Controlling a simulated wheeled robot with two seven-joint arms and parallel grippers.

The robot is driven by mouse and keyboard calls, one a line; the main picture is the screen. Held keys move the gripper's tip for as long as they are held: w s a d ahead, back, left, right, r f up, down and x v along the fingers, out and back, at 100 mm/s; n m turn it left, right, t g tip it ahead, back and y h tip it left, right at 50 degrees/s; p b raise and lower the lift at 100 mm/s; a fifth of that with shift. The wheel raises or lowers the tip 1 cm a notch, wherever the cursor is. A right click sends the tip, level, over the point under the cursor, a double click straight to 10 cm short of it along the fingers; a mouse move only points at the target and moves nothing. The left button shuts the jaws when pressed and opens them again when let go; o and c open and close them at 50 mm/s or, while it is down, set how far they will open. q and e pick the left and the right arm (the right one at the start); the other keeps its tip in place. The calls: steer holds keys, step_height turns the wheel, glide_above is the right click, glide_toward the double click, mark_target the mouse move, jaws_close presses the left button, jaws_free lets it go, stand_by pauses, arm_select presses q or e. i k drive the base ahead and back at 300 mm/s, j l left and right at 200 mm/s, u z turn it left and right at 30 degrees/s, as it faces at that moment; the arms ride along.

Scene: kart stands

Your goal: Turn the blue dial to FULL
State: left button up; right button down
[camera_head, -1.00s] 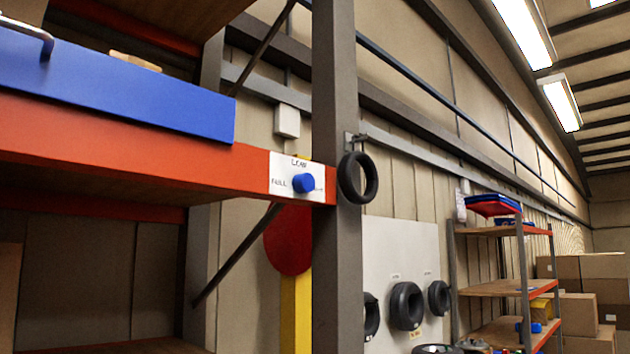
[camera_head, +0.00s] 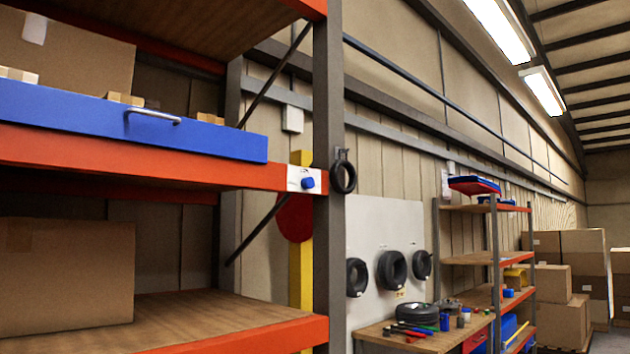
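The blue dial (camera_head: 308,183) sits on a small white plate (camera_head: 293,180) at the right end of an orange shelf beam, beside the grey upright post. The plate's lettering is too small to read now, and I cannot tell the dial's exact setting. Neither of my grippers shows in the head view.
A blue drawer (camera_head: 200,135) with a metal handle lies on the shelf left of the dial. A black ring (camera_head: 343,190) hangs on the post (camera_head: 328,260) just right of it. Below are a cardboard box (camera_head: 65,275) and a workbench (camera_head: 375,331) with tools.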

mark_target(307, 183)
steer(key=u, duration=2.8)
steer(key=k+l, duration=0.2)
steer(key=l, duration=0.45)
steer(key=k+l, duration=0.2)
steer(key=l, duration=0.4)
steer(key=k+l, duration=0.2)
steer(key=l, duration=0.45)
steer(key=k+l, duration=0.15)
steer(key=l, duration=0.45)
steer(key=k+l, duration=0.2)
steer(key=l, duration=0.45)
steer(key=k+l, duration=0.2)
steer(key=l, duration=0.4)
steer(key=k+l, duration=0.2)
steer(key=l, duration=0.45)
steer(key=k+l, duration=0.2)
steer(key=l, duration=0.4)
